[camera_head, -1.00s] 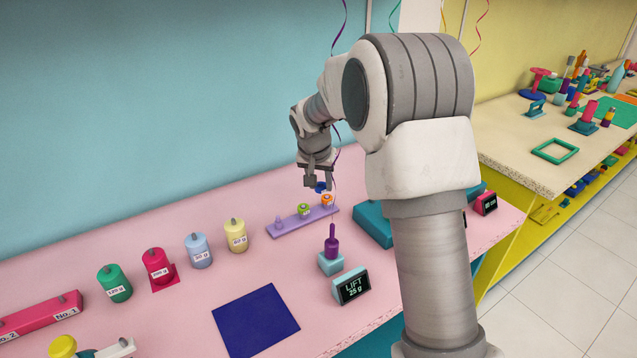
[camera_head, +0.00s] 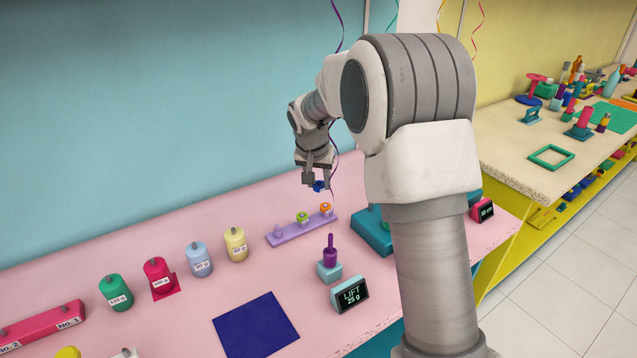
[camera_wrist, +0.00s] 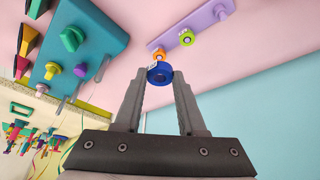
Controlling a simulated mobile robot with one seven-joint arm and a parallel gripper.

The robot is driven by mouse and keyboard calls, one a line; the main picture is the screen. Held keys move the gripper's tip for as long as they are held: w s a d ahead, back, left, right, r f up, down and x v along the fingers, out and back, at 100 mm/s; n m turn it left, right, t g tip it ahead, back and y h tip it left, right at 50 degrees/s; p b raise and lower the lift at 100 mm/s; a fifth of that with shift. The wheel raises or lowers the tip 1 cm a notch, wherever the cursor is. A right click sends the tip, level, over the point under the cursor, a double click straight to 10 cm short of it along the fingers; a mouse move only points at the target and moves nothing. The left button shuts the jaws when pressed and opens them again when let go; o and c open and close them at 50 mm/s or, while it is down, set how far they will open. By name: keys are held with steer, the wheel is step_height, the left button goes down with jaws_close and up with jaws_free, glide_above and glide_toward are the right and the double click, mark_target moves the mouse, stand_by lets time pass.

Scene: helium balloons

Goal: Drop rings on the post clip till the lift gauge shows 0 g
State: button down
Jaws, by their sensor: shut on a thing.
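My gripper (camera_head: 317,184) is shut on a blue ring (camera_wrist: 160,74), which also shows in the head view (camera_head: 319,186). It holds the ring in the air above the lavender rack (camera_head: 286,234). An orange ring (camera_head: 326,208) and a green ring (camera_head: 302,217) stand on the rack, and its left peg is bare. The purple post clip (camera_head: 330,252) stands on a light-blue block (camera_head: 329,271), in front of and below my gripper. The lift gauge (camera_head: 350,295) beside it reads 25 g.
Yellow (camera_head: 236,245), light-blue (camera_head: 199,259), red (camera_head: 159,279) and green (camera_head: 116,292) weights line the table's left. A dark blue mat (camera_head: 255,324) lies bare in front. A teal stand (camera_head: 373,236) is right of the rack. A ribbon hangs near my gripper.

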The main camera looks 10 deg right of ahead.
steer(key=shift+r+p, duration=0.7)
steer(key=shift+r, duration=0.65)
steer(key=s+r+n+y+p, duration=0.1)
steer(key=s+r+n+p, duration=0.1)
steer(key=s, duration=1.1)
steer(key=shift+d+r+n+p, duration=0.3)
steer(key=shift+n+p, duration=0.2)
steer(key=shift+p, duration=0.2)
steer(key=shift+b, duration=0.3)
steer(key=b, duration=0.7)
glide_above(330, 245)
step_height(330, 245, down, 7)
steer(key=shift+s, duration=0.25)
steer(key=shift+f+b, duration=3.35)
steer(key=shift+f, duration=0.05)
steer(key=shift+c, duration=2.1)
jaws_free()
